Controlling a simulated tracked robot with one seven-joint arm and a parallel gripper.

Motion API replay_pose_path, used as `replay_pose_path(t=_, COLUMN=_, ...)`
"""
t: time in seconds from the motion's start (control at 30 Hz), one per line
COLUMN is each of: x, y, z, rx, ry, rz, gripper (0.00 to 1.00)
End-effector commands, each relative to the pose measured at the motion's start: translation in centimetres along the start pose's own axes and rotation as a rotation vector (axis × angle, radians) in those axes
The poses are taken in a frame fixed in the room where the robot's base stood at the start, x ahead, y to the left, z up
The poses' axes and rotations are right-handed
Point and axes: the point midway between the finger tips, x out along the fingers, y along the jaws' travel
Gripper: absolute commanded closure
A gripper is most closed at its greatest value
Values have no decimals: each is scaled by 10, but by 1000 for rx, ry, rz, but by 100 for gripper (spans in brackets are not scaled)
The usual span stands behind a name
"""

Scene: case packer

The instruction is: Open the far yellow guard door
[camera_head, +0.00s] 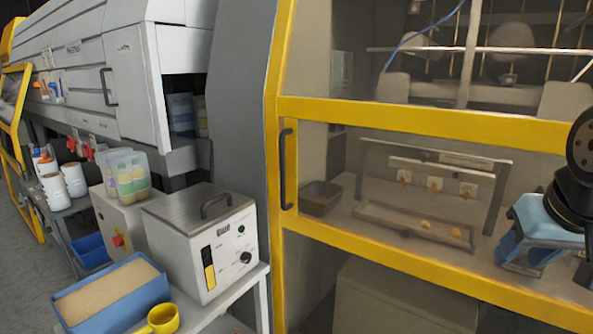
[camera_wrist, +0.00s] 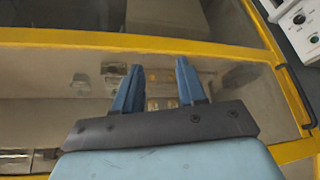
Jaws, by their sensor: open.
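A large yellow-framed guard door (camera_head: 420,118) with clear panels stands in front of me and looks shut. Its dark vertical handle (camera_head: 288,168) is on the left side of the frame. In the wrist view the door frame (camera_wrist: 110,41) crosses the top, and the handle (camera_wrist: 296,96) is at the right. Another yellow frame (camera_head: 16,98) shows far off at the left edge; I cannot tell its state. My gripper (camera_head: 508,250) is at the right, in front of the clear panel and well right of the near handle. In the wrist view its blue fingers (camera_wrist: 159,68) are apart and empty.
White machine covers (camera_head: 130,80) stand behind. Machine parts show behind the clear panel.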

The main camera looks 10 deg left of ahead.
Motion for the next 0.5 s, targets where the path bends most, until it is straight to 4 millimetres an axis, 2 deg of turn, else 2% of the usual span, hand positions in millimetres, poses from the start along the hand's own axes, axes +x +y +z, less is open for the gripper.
replay_pose_path(t=0.27, x=1, y=-2, z=-3, rx=-6, ry=5, rz=-2, gripper=59)
replay_pose_path(t=0.37, x=9, y=-5, z=-17, rx=-31, ry=33, rz=-11, gripper=59)
replay_pose_path(t=0.5, x=30, y=-25, z=-55, rx=-94, ry=119, rz=-36, gripper=59)
